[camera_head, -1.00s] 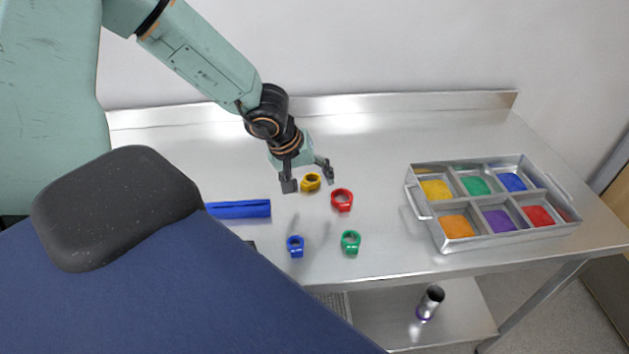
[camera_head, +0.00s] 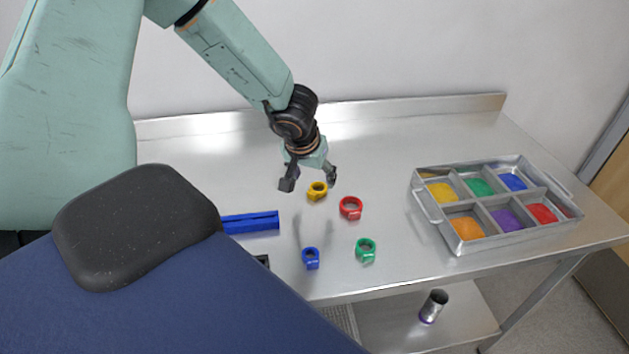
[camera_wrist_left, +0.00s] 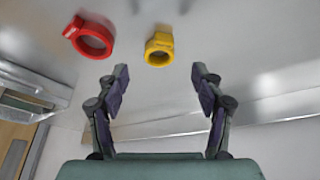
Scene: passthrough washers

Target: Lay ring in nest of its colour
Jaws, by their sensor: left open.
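Four rings lie on the steel table: yellow (camera_head: 317,191), red (camera_head: 350,208), green (camera_head: 366,250) and blue (camera_head: 311,258). A metal tray (camera_head: 428,202) at the right has six nests: yellow (camera_head: 442,193), green (camera_head: 479,187), blue (camera_head: 513,182), orange (camera_head: 467,228), purple (camera_head: 507,220) and red (camera_head: 542,213). My left gripper (camera_head: 310,184) is open and empty, above the table by the yellow ring. In the left wrist view, the yellow ring (camera_wrist_left: 159,49) lies ahead between the open fingers (camera_wrist_left: 162,85), and the red ring (camera_wrist_left: 90,37) is to its left. My right gripper is not in view.
A blue bar-like block (camera_head: 250,222) lies left of the rings. A raised lip (camera_head: 400,107) and wall close the table's back. A metal cup (camera_head: 433,306) stands on the lower shelf. The table between rings and tray is clear.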

